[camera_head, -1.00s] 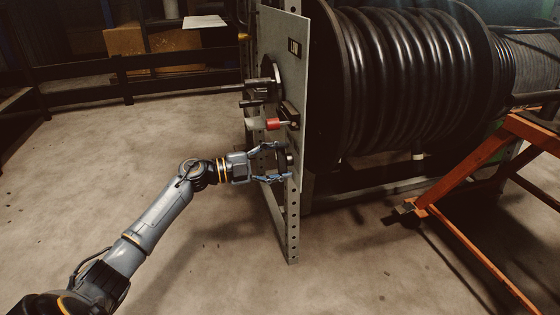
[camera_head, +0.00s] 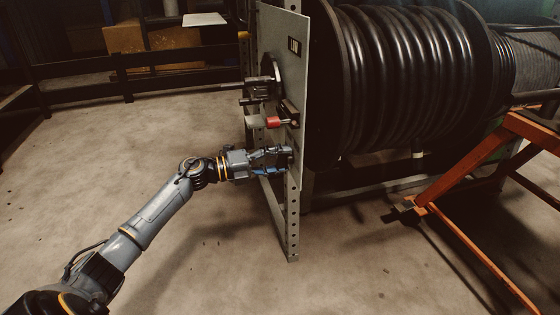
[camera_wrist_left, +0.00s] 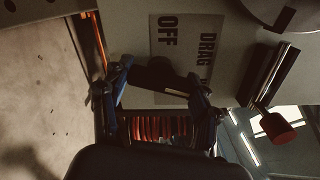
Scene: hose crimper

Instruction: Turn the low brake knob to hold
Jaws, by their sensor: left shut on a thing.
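The low brake knob is a dark knob (camera_wrist_left: 158,74) low on the grey panel (camera_head: 293,80). In the left wrist view it sits between the two fingers of my left gripper (camera_wrist_left: 160,92). My left gripper (camera_head: 280,160) is shut on it at the panel's lower edge in the head view, where the fingers mostly hide the knob. A pale label (camera_wrist_left: 185,38) behind the knob reads "OFF" and "DRAG"; a finger and the knob cover part of it, and no "hold" mark can be read. My right gripper is not in view.
A red-ended lever (camera_head: 273,122) sticks out of the panel just above my left gripper. A large reel of black hose (camera_head: 405,85) stands behind the panel. An orange frame (camera_head: 470,170) is at the right. The floor at left is clear.

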